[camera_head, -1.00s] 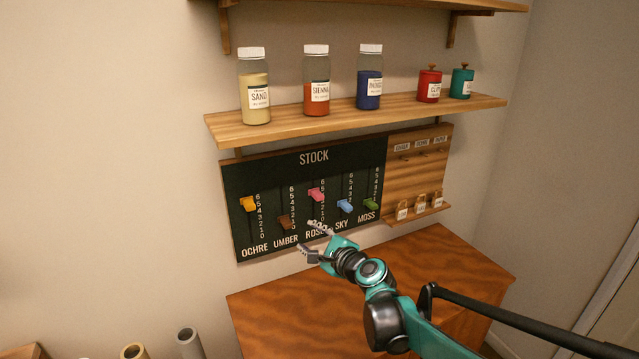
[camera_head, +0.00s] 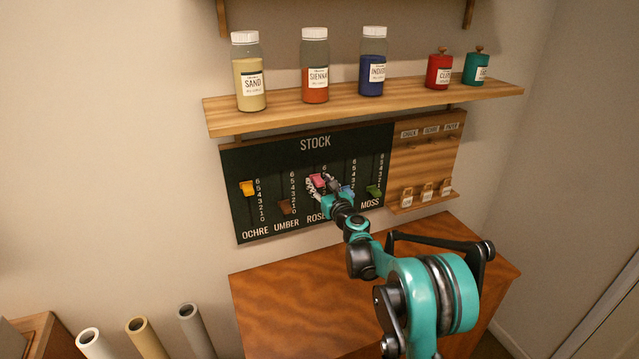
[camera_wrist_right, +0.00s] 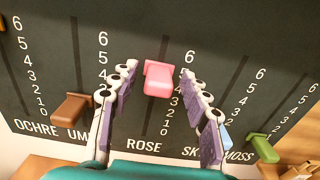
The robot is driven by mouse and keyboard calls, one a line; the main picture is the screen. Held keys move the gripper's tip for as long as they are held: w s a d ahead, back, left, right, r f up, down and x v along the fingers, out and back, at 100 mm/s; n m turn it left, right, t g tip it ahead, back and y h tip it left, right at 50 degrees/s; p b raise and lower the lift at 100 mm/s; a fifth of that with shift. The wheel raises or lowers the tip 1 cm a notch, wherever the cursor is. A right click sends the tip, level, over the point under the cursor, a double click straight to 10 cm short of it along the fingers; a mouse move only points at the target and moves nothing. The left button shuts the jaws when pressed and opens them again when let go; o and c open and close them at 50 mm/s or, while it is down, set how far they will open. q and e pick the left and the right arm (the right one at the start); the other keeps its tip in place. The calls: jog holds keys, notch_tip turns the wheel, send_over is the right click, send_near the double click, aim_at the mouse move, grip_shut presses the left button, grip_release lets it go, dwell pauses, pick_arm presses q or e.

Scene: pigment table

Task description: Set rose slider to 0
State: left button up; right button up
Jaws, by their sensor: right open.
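The stock board (camera_head: 262,160) is dark, with a column of numbers for each slider. The rose slider's pink knob (camera_head: 318,179) sits high on its track, near the 5. In the right wrist view the pink knob (camera_wrist_right: 159,78) lies between and just beyond the fingers of my right gripper (camera_wrist_right: 163,88). The fingers are open, one on each side, and I see no contact. In the head view my right gripper (camera_head: 323,186) is at the board and covers part of the rose track. My left gripper is not in view.
The brown umber knob (camera_wrist_right: 72,109) and blue sky knob (camera_wrist_right: 225,137) flank the rose track closely. The ochre knob (camera_head: 248,188) and green moss knob (camera_head: 374,191) are farther out. A shelf (camera_head: 290,115) with jars hangs above; a wooden cabinet (camera_head: 290,300) stands below.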

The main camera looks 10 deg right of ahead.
aim_at(315, 207)
jog(key=shift+w+a, duration=0.15)
jog(key=shift+w, duration=0.15)
grip_shut()
notch_tip(315, 207, down, 13)
jog(key=b, duration=0.8)
jog(key=shift+b, duration=0.4)
jog(key=shift+s+r, duration=0.1)
grip_release()
